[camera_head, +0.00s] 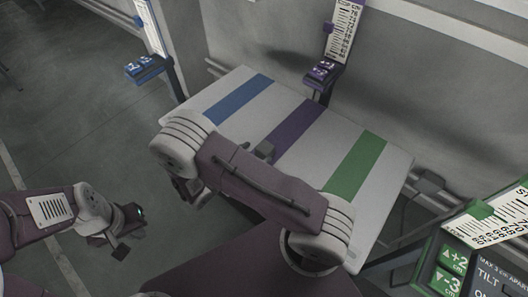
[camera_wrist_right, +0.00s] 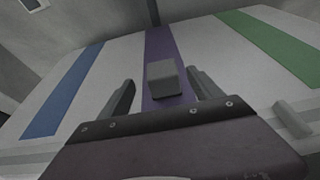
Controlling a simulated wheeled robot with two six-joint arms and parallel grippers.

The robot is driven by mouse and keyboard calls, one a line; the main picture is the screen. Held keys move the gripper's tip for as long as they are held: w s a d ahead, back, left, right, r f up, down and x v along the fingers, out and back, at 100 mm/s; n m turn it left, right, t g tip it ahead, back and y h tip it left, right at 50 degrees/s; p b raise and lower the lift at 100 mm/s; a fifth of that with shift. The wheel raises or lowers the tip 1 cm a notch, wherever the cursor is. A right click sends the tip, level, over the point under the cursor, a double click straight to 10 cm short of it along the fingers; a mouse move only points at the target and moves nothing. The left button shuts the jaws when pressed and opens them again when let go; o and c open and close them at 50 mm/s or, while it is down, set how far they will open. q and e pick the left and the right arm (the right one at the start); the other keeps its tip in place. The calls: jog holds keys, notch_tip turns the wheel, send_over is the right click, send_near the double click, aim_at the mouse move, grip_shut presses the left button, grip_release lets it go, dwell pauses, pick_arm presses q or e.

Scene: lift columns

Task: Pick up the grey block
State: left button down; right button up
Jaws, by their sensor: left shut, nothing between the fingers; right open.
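The grey block (camera_wrist_right: 164,79) is a small cube on the purple stripe (camera_wrist_right: 159,45) of a pale table. My right gripper (camera_wrist_right: 161,84) is open, with one finger on each side of the block in the wrist view. The block appears a little ahead of the gripper's palm, and I cannot tell whether a finger touches it. In the head view my right arm mostly hides that gripper. My left gripper (camera_head: 126,238) is shut and empty, away from the table over the floor.
The tabletop (camera_head: 335,125) also has a blue stripe (camera_head: 240,98) and a green stripe (camera_head: 355,165). Lift columns with scales and button panels stand around it: blue (camera_head: 148,68), purple (camera_head: 324,72) and green (camera_head: 455,262). A wall is behind. Floor on the left is clear.

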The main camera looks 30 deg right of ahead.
aim_at(262, 149)
jog(key=shift+d+f, duration=0.1)
jog(key=shift+d, duration=0.3)
jog(key=x, duration=0.5)
jog(key=shift+b, duration=0.3)
jog(key=shift+a, duration=0.1)
grip_shut()
